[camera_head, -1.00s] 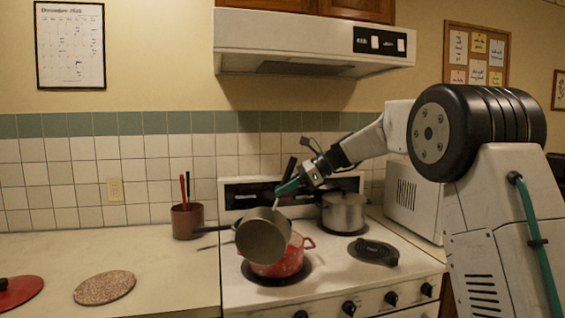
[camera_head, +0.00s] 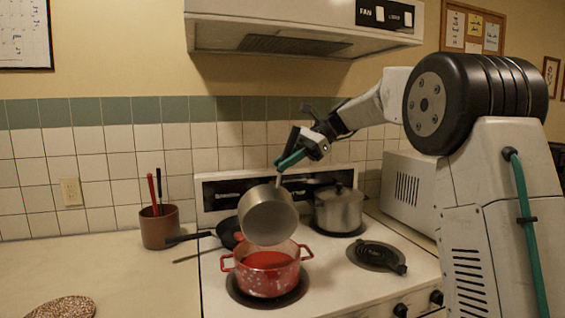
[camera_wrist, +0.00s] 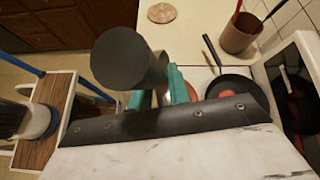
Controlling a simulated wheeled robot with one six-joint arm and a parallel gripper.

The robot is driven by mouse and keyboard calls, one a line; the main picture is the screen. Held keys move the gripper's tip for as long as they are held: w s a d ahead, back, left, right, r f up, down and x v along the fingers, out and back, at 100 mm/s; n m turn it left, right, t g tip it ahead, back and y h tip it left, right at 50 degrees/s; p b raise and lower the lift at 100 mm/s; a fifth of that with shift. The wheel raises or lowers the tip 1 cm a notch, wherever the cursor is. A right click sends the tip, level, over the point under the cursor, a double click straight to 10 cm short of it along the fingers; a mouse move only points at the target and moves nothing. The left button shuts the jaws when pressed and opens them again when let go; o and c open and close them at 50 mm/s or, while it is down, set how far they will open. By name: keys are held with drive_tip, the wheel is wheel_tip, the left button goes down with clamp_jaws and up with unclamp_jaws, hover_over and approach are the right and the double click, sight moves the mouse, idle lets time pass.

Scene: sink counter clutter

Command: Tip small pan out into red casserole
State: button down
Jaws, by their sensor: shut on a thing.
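My gripper (camera_head: 291,160), with teal fingers, is shut on the handle of the small grey metal pan (camera_head: 268,215). The pan hangs steeply tilted below the fingers, over the red casserole (camera_head: 267,280), its lower edge close to the casserole's far rim. I cannot tell whether they touch. The casserole is speckled red with two side handles and stands on the front left burner. Red shows inside it; I cannot tell if it is contents.
A black frying pan (camera_head: 228,232) sits behind the casserole, its handle pointing left. A lidded steel pot (camera_head: 338,210) stands on the back right burner. The front right burner (camera_head: 377,255) holds no pot. A brown utensil crock (camera_head: 160,228) and a round speckled mat (camera_head: 62,308) are on the left counter.

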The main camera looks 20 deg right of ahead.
drive_tip(key=s, duration=0.2)
drive_tip(key=s+n+t, duration=0.1)
drive_tip(key=s, duration=0.1)
drive_tip(key=s+n+t, duration=0.1)
drive_tip(key=s, duration=0.1)
drive_tip(key=shift+s+a, duration=0.15)
drive_tip(key=shift+a, duration=0.2)
drive_tip(key=s+a+f+n+t, duration=0.1)
drive_tip(key=s+f+n+t, duration=0.6)
drive_tip(key=s+f, duration=0.4)
drive_tip(key=shift+s+a+f+y, duration=0.2)
drive_tip(key=shift+f+y, duration=0.1)
drive_tip(key=shift+f, duration=1.45)
